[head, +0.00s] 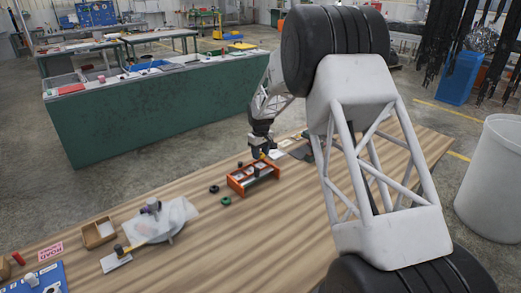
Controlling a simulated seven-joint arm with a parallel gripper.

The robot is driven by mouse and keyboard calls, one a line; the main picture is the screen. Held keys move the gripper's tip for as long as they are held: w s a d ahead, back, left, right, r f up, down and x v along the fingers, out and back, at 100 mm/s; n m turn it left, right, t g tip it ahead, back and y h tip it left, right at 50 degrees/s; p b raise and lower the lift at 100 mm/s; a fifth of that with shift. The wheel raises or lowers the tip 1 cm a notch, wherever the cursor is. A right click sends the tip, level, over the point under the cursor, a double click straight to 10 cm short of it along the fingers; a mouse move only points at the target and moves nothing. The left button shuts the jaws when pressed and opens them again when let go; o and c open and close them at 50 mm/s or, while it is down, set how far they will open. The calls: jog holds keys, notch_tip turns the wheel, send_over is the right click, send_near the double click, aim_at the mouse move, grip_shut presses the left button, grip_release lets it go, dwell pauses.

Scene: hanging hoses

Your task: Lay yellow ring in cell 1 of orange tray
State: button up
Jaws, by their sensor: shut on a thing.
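The orange tray (236,187) sits on the striped wooden table, with dividers across it and pale cell floors. Cell numbers are too small to read. My gripper (262,156) points down over the far right part of the tray. It is shut on a small yellow thing, which looks like the yellow ring (263,157). The ring is mostly hidden by the fingers and small in view. I cannot tell whether it touches the tray.
The table front is clear.

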jog(key=shift+f, duration=1.3)
jog(key=o, duration=1)
jog(key=shift+o, duration=0.2)
jog(key=o, duration=0.3)
jog(key=shift+r, duration=0.1)
